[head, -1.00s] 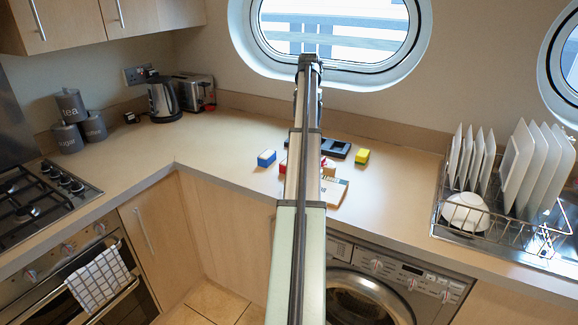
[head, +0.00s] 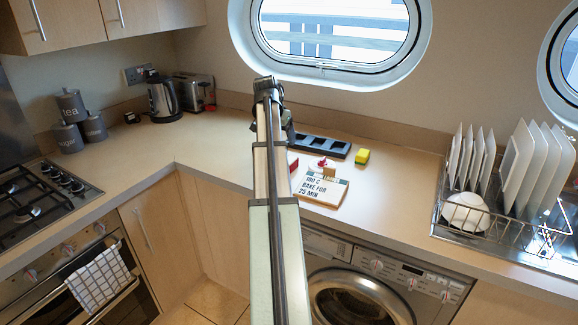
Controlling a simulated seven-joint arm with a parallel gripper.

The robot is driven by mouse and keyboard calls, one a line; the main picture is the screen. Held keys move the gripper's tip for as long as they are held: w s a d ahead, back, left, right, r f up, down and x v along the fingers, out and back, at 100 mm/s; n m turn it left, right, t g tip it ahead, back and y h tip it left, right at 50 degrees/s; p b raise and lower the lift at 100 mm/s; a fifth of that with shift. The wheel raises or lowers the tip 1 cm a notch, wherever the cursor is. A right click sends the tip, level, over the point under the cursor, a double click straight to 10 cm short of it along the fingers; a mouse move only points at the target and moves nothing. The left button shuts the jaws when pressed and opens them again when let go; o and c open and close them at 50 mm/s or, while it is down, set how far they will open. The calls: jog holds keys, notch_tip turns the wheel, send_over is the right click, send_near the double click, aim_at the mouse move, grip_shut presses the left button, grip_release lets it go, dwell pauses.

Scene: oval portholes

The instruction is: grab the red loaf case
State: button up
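A small red block-like thing, which looks like the red loaf case (head: 293,161), shows on the counter just right of my arm. My arm hides most of it. My gripper (head: 289,133) is at the arm's far end, partly visible right of the arm and above the counter, up and slightly left of the red case. Its fingers are too small and hidden to tell open from shut. I cannot see anything held in it.
A dark tray with compartments (head: 321,146) lies behind. A dish rack (head: 500,215) stands far right.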

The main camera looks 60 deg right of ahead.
jog(key=x, duration=1.3)
jog(key=shift+s+f, duration=0.2)
jog(key=shift+f, duration=0.15)
jog(key=c, duration=1.1)
